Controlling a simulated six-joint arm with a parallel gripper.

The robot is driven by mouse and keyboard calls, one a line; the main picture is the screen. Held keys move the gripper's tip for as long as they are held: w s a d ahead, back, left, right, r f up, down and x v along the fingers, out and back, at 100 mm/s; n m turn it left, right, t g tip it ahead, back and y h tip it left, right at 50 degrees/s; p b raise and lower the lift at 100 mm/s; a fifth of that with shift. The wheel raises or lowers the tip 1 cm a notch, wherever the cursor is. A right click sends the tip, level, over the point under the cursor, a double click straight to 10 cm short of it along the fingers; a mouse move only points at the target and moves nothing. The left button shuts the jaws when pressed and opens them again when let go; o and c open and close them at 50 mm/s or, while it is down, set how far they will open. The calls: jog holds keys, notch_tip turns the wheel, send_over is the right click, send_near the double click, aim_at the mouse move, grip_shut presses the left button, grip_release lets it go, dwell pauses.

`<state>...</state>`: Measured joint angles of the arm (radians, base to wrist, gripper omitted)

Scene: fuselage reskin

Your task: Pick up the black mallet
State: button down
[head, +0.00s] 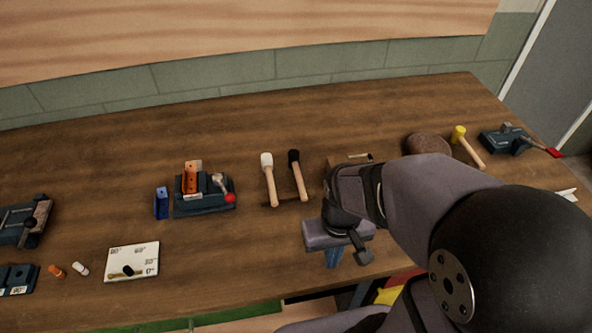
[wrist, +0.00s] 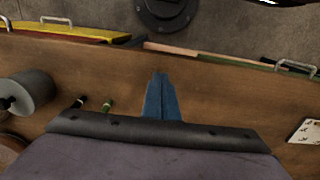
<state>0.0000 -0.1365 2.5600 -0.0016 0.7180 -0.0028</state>
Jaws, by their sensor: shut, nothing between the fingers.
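The black mallet (head: 299,181) lies on the wooden bench in the head view, with its black head toward the wall and its pale wooden handle toward the front. A white-headed mallet (head: 269,181) lies just left of it, close to parallel. My gripper (head: 332,264) is to the right of and nearer the front edge than the black mallet, apart from it. In the wrist view my gripper's blue fingers (wrist: 160,78) are together with nothing between them. The black mallet does not show in the wrist view.
A dark fixture with a red knob (head: 205,200) and a blue block (head: 161,203) stand left of the mallets. A white angle card (head: 132,262) lies front left. A yellow mallet (head: 468,146) and brown round pad (head: 427,145) lie right. My arm covers the bench's front right.

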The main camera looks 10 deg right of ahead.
aim_at(296, 168)
jog(key=c, duration=1.6)
grip_release()
jog(key=shift+c, duration=0.2)
jog(key=shift+w, duration=0.1)
jog(key=shift+t+h, duration=0.6)
jog(key=shift+t, duration=0.3)
jog(key=w, duration=0.4)
jog(key=w+r, duration=0.1)
jog(key=w, duration=0.3)
jog(key=w+b, duration=0.1)
jog(key=w, duration=0.4)
jog(key=shift+r, duration=0.3)
jog(key=w+a+r+t+h+b, duration=0.1)
jog(key=w+a+r+t, duration=0.15)
jog(key=w, duration=1.15)
jog(key=shift+a+p+x, duration=0.2)
jog(key=shift+p+x, duration=0.35)
jog(key=shift+x, duration=1.3)
jog(key=shift+a+p+x, duration=0.2)
jog(key=shift+p+x, duration=0.3)
jog(key=shift+x, duration=1.4)
